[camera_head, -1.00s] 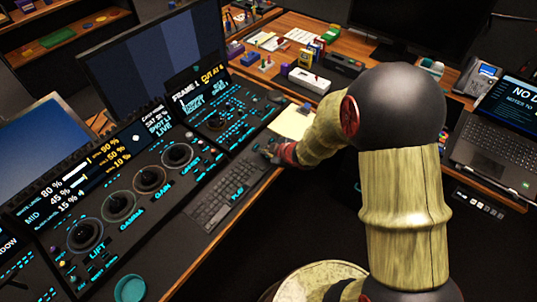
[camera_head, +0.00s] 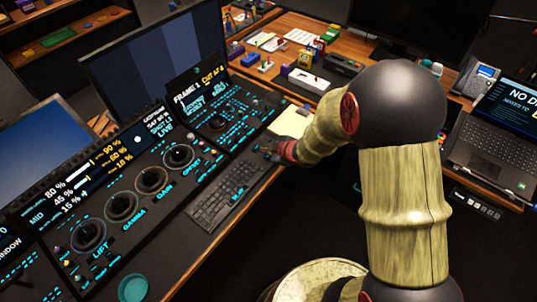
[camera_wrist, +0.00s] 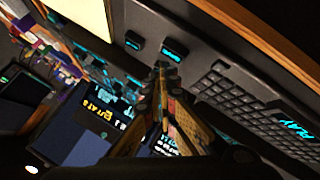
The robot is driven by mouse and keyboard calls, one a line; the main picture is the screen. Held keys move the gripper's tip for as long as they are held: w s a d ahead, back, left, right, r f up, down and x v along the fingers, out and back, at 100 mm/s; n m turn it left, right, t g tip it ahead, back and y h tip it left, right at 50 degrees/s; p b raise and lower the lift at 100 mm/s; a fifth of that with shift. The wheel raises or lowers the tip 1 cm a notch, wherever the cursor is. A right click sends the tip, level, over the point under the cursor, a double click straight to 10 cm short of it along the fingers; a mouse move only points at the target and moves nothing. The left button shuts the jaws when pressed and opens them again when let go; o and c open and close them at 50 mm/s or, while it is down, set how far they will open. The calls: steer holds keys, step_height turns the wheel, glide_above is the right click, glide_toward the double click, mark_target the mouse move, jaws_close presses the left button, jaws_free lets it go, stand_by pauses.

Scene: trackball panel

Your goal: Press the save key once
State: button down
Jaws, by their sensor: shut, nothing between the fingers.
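My gripper (camera_wrist: 160,72) is shut and empty, its fingertips together low over the control panel (camera_wrist: 210,62) in the wrist view. A small dark key with a cyan label (camera_wrist: 173,54) lies right by the fingertips. A second such key (camera_wrist: 134,43) sits to its left. Neither label is readable, so I cannot tell which is the save key. I cannot tell whether the fingertips touch the near key. In the head view my gripper (camera_head: 270,151) is small, at the panel's right part beyond the keyboard, and hides what lies under it.
A black keyboard (camera_head: 225,195) with a cyan PLAY label lies beside my gripper. Several trackballs, such as the lift one (camera_head: 88,236), sit on the panel. A pale notepad (camera_head: 290,122) lies behind my wrist. A monitor (camera_head: 155,75) stands at the back.

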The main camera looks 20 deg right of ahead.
mark_target(267, 156)
step_height(267, 156, up, 5)
steer(key=p, duration=0.5)
steer(key=shift+r, duration=0.1)
stand_by(0.7)
